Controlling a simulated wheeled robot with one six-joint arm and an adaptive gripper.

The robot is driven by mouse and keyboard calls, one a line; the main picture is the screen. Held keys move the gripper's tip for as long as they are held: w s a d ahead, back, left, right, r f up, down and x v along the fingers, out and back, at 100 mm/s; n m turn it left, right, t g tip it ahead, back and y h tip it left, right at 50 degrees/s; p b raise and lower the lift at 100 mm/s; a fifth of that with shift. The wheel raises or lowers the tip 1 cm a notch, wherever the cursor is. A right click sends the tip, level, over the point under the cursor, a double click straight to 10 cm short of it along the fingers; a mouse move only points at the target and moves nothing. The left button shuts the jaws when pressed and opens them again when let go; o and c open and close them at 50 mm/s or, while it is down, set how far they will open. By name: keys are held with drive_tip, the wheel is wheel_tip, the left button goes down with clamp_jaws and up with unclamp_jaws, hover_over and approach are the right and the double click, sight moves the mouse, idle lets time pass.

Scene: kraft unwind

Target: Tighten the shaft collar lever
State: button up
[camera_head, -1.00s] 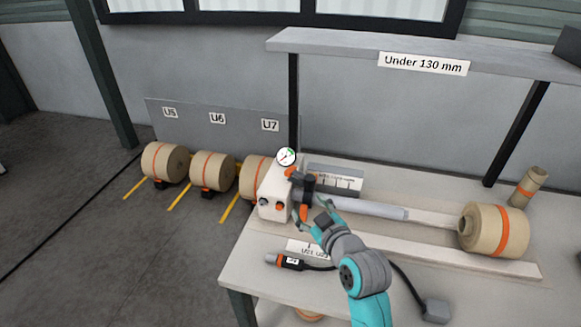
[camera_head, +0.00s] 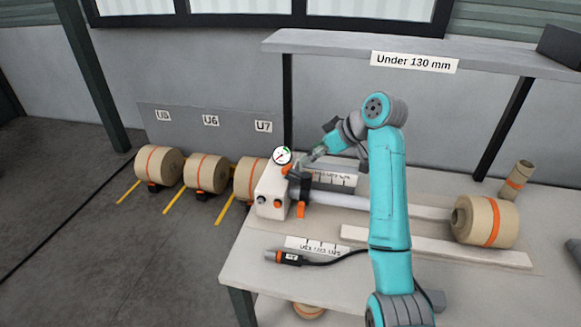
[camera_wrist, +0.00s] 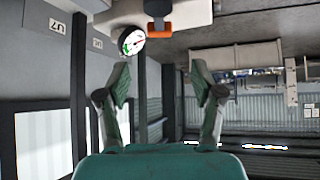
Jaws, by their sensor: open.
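The shaft collar (camera_head: 305,189) is a dark ring around the grey shaft (camera_head: 342,200), beside the white machine box (camera_head: 271,190). Its orange lever (camera_head: 301,211) hangs down on the near side. My gripper (camera_head: 300,164) is behind and above the collar, near the gauge, apart from the lever and empty. In the wrist view my gripper (camera_wrist: 160,82) has its fingers spread with nothing between them. An orange handle on a dark mount (camera_wrist: 158,29) shows beyond them; I cannot tell whether it is the collar lever.
A round gauge (camera_head: 282,156) stands on the box, with a small orange part beside it. A large kraft roll (camera_head: 486,221) sits at the table's right. A cabled handheld tool (camera_head: 285,257) lies in front. A shelf (camera_head: 400,50) hangs over the back.

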sight(287, 167)
drive_tip(key=x, duration=1)
drive_tip(key=shift+w+a+f, duration=0.1)
drive_tip(key=shift+a+f, duration=0.1)
drive_tip(key=shift+f, duration=0.05)
clamp_jaws()
